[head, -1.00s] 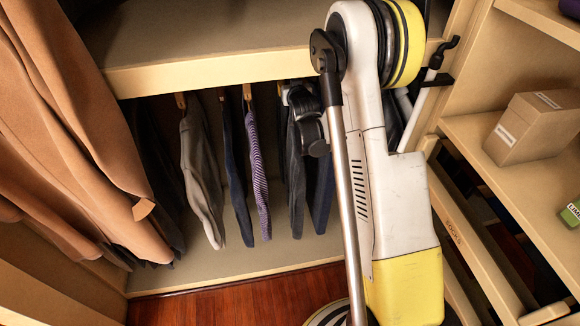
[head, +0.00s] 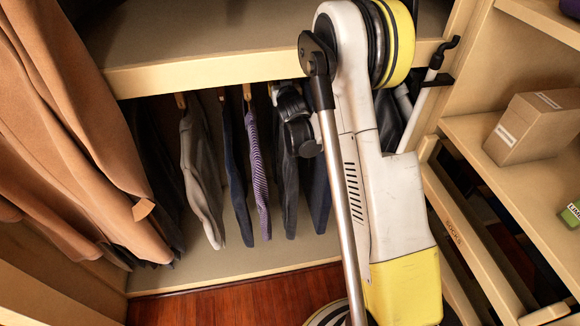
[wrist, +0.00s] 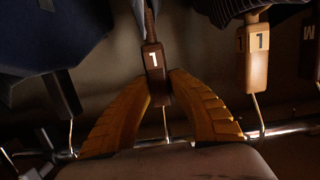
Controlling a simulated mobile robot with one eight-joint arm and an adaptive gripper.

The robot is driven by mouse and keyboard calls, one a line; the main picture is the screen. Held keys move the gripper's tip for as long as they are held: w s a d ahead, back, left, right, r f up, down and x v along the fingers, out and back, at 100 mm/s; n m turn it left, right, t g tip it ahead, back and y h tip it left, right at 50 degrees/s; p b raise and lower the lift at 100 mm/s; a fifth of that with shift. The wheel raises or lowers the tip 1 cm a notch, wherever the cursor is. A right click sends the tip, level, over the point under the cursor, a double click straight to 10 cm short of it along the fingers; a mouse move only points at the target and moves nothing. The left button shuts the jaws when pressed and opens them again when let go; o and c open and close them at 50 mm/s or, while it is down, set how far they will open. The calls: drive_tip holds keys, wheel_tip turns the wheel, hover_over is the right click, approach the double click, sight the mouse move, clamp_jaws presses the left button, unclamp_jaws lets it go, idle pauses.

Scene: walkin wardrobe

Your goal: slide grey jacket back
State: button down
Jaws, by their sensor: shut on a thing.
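The dark grey jacket (head: 290,190) hangs from the low rail, between a purple striped garment (head: 258,170) on its left and a navy one (head: 318,195) on its right. Its top is hidden behind my wrist. In the wrist view my gripper (wrist: 163,88) is shut on its wooden hanger neck (wrist: 154,62), which has a tag reading 1. The hanger's hook runs down toward the rail (wrist: 290,128) in that view. Only a thin strip of the garment (wrist: 140,15) shows there.
A light grey garment (head: 200,175) and a navy one (head: 236,175) hang farther left. Long brown coats (head: 75,140) fill the left side. A shelf (head: 200,72) lies above the rail. Shelves with a cardboard box (head: 535,127) stand right. There is a small gap left of the jacket.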

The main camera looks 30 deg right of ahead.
drive_tip(key=shift+w+a, duration=0.25)
drive_tip(key=shift+a, duration=0.45)
drive_tip(key=shift+w+a, duration=0.2)
drive_tip(key=shift+a, duration=0.5)
drive_tip(key=c, duration=1.2)
unclamp_jaws()
drive_tip(key=shift+c, duration=0.2)
drive_tip(key=v, duration=1.2)
